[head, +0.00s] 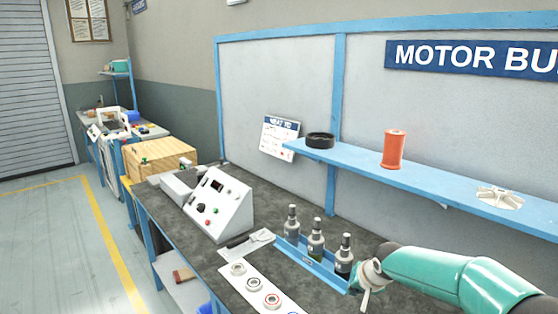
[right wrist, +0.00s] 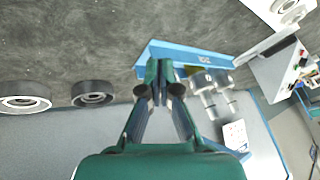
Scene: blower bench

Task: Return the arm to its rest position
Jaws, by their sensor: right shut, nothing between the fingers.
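My right arm, in teal and white, comes in from the right in the head view. Its gripper (head: 364,297) points down beside the right end of a blue tray (head: 318,262) on the bench. In the right wrist view its fingers (right wrist: 160,92) are together with nothing between them, in front of part of the blue tray (right wrist: 185,53). I cannot tell whether the gripper touches the tray. My left gripper is not in view.
A sloped control box (head: 218,205) stands left on the dark bench. A white strip with rings (head: 262,290) lies at the front. A blue shelf (head: 440,185) above holds a black ring (head: 320,140), an orange spool (head: 394,149) and a pale finned part (head: 500,198).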

